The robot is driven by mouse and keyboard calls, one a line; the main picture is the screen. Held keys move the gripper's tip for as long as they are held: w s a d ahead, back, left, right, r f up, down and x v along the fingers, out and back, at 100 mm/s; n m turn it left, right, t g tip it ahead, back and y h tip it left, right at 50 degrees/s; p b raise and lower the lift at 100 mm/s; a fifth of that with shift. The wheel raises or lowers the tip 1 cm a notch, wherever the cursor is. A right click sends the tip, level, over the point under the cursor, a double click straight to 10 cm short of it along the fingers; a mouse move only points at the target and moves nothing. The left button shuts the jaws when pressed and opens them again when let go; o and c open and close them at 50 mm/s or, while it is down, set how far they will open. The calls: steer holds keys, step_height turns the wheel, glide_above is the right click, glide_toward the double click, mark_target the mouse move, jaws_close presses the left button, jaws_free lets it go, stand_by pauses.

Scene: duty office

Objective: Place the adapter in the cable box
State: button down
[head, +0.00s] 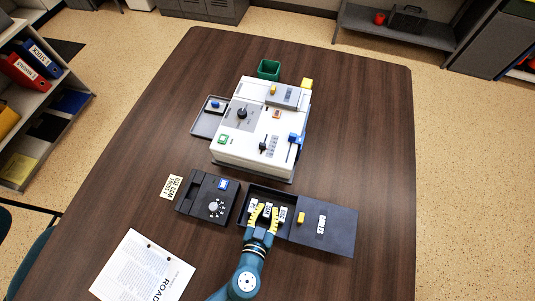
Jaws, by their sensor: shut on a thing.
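The cable box seems to be the dark open tray (293,230) near the table's front, with a flat dark lid or panel (338,230) at its right bearing a white label and a yellow block. My gripper (265,213), with yellow fingers, reaches into the tray from the front. It is shut on a small white-labelled piece (267,210), which seems to be the adapter; its lettering is too small to read. Other white labels show on both sides of the fingers inside the tray. My fingers and wrist hide part of the tray, and I cannot tell whether the piece touches its floor.
A black box with a dial (197,204) stands left of the tray. A white control console (250,150) with levers stands behind, with a green bin (268,69) beyond. A paper sheet (143,268) lies front left. The table's right side (370,150) is clear.

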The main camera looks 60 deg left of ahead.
steer(key=c, duration=1)
jaws_free()
steer(key=shift+f, duration=0.1)
steer(key=shift+c, duration=0.2)
steer(key=shift+d+r, duration=0.15)
steer(key=shift+r, duration=0.2)
steer(key=p+v, duration=0.6)
steer(key=v, duration=0.3)
steer(key=shift+r, duration=0.15)
steer(key=shift+s+d+r+p, duration=0.1)
steer(key=shift+s+d+p, duration=0.3)
steer(key=shift+d, duration=0.1)
steer(key=shift+s+d+r+p, duration=0.2)
steer(key=shift+s+d+p, duration=0.2)
steer(key=shift+s, duration=0.15)
